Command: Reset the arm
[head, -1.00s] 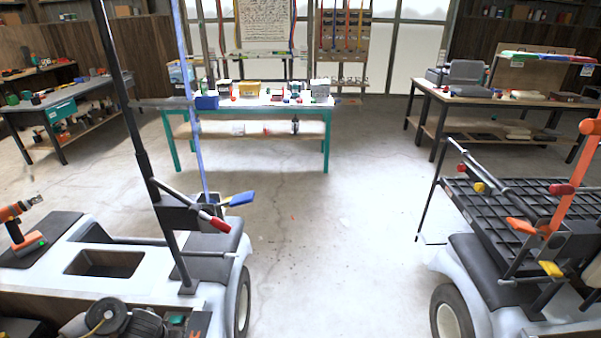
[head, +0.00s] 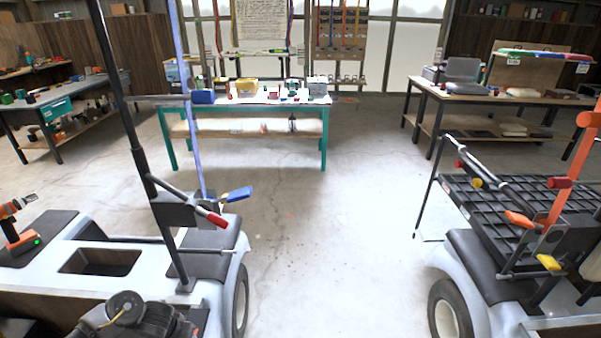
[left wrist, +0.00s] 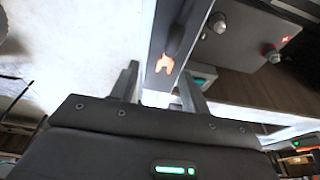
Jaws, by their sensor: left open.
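My left gripper (left wrist: 158,78) shows in the left wrist view with its two fingers apart and nothing held between them. A small orange fork-shaped mark (left wrist: 165,64) on a grey surface lies beyond the gap. I cannot tell the distance to it. In the head view a dark part of my left arm (head: 150,325) shows at the bottom edge, over the near side of the left cart (head: 95,282). The left gripper's fingers cannot be made out there. My right gripper is in neither view.
The left cart carries tall posts (head: 128,120), a red-tipped lever and a cordless drill (head: 18,225). A second cart with a black rack (head: 500,205) stands at right. Clear floor (head: 330,240) lies between them. A teal-legged bench (head: 323,135) stands behind. A dark box (left wrist: 245,25) shows near the left gripper.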

